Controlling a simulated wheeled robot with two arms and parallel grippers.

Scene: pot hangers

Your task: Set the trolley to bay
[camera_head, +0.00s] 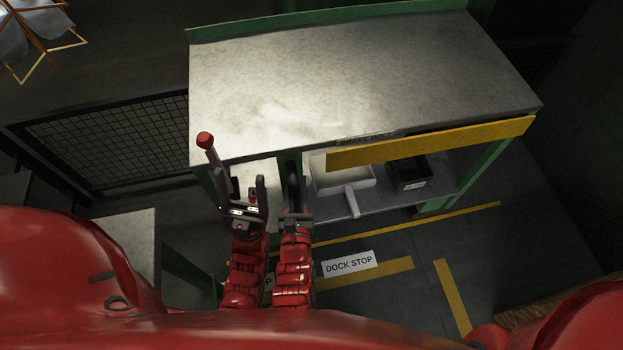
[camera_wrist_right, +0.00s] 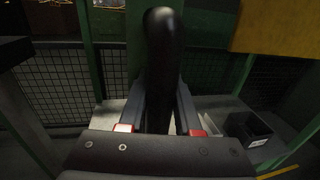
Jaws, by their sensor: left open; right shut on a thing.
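A trolley-like bench with a grey top (camera_head: 340,75) and green frame fills the middle of the head view. A lever with a red ball knob (camera_head: 205,140) rises at its near left corner. My left gripper (camera_head: 243,190) is open beside the lever; I cannot tell whether they touch. My right gripper (camera_head: 293,190) is just right of the left one, shut on a black rounded handle. The handle (camera_wrist_right: 163,65) stands upright between the fingers in the right wrist view; its lower end is hidden. A DOCK STOP label (camera_head: 348,264) lies on the floor.
A yellow bar (camera_head: 430,143) runs along the bench's front edge. A white tray (camera_head: 340,176) and a black bin (camera_head: 409,172) sit on the lower shelf. Yellow floor lines (camera_head: 452,295) mark the front. A mesh fence (camera_head: 110,145) stands left.

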